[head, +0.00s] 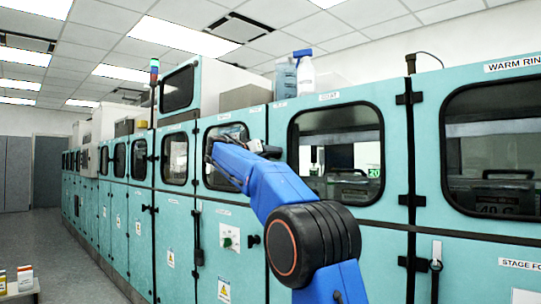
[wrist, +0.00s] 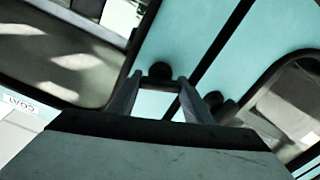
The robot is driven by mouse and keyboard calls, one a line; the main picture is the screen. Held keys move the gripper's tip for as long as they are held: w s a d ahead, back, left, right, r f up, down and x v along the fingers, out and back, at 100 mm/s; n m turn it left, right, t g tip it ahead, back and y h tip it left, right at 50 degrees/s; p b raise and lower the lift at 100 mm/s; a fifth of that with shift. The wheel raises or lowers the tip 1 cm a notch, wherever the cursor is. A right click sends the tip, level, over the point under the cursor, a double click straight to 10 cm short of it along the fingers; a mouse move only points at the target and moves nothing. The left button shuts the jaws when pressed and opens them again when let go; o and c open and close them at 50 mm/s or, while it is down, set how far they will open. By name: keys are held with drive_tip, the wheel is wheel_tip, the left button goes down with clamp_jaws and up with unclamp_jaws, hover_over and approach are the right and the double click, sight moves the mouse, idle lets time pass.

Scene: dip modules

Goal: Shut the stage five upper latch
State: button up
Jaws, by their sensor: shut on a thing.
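A dark latch knob (wrist: 160,72) shows in the wrist view on a teal cabinet front, between my fingertips. My gripper (wrist: 162,88) is shut on this latch, one grey finger on each side. A second dark knob (wrist: 215,98) is just to the right, beyond a black seam between panels. In the head view my blue arm reaches up and left, with its end against the upper doors, and it covers the gripped latch. I cannot read a stage five label, so I cannot confirm which latch this is.
A long row of teal cabinets with windowed upper doors (head: 337,115) runs along the right. Bottles (head: 305,75) stand on top. The aisle floor (head: 45,245) at left is mostly clear.

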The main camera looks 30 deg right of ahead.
drive_tip(key=n, duration=0.7)
drive_tip(key=shift+w+f, duration=0.1)
drive_tip(key=n, duration=0.7)
drive_tip(key=shift+f, duration=0.1)
drive_tip(key=shift+a, duration=0.1)
idle(0.4)
drive_tip(key=o, duration=1.1)
drive_tip(key=shift+c, duration=0.2)
drive_tip(key=v, duration=1.7)
drive_tip(key=shift+a, duration=0.15)
